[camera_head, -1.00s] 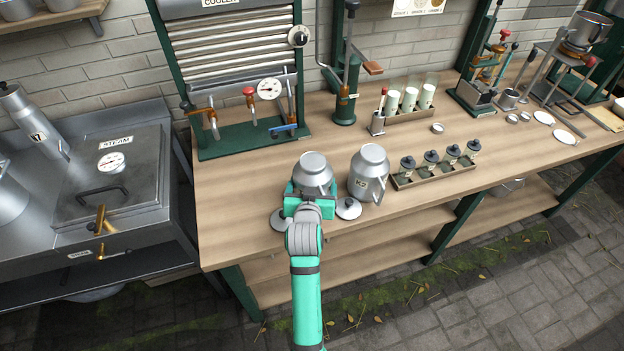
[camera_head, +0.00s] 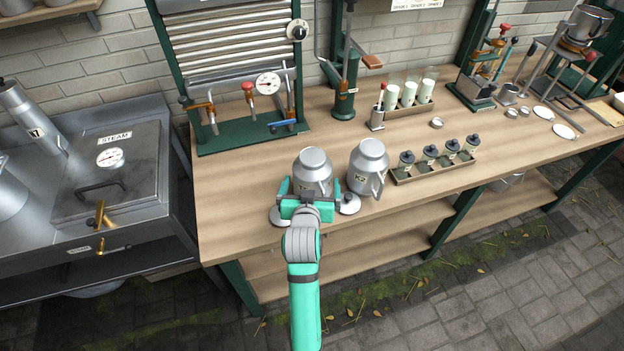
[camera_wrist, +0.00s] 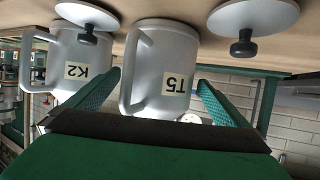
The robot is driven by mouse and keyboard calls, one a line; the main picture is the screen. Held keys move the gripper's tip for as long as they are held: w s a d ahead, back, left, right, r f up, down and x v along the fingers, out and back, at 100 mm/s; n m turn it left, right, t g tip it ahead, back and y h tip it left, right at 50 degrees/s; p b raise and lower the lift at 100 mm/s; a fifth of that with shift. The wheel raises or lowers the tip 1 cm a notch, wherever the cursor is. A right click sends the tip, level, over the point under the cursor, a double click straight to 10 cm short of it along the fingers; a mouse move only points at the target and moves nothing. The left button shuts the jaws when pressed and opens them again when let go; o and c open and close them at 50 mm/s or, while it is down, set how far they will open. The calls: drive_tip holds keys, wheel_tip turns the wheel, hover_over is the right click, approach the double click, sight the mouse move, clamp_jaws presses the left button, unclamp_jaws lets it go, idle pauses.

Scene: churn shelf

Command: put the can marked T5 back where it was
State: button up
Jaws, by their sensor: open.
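The can marked T5 (camera_wrist: 166,70) is a grey metal can with a side handle. It stands upright on the wooden bench and also shows in the head view (camera_head: 313,165), where its label is hidden. My gripper (camera_head: 312,188) is at its front, with one finger on each side of the can. In the wrist view, which is upside down, my gripper (camera_wrist: 160,84) is open, with a visible gap between each finger and the can.
A like can marked K2 (camera_head: 368,165) stands close on the right. Two round lids with dark knobs lie in front, one left (camera_head: 278,217) and one right (camera_head: 349,204). A tray of small jars (camera_head: 435,172) is farther right. The bench behind T5 is clear up to the cooler.

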drive_tip(key=d+v, duration=0.1)
drive_tip(key=v, duration=0.7)
drive_tip(key=s+a+f, duration=0.1)
drive_tip(key=s+f, duration=0.4)
drive_tip(key=s, duration=0.3)
drive_tip(key=s+f, duration=0.5)
drive_tip(key=s, duration=0.4)
drive_tip(key=s+r+t+y, duration=0.1)
drive_tip(key=s+r+t, duration=0.1)
drive_tip(key=s, duration=1.8)
drive_tip(key=shift+d+r+n, duration=0.35)
drive_tip(key=shift+n, duration=0.05)
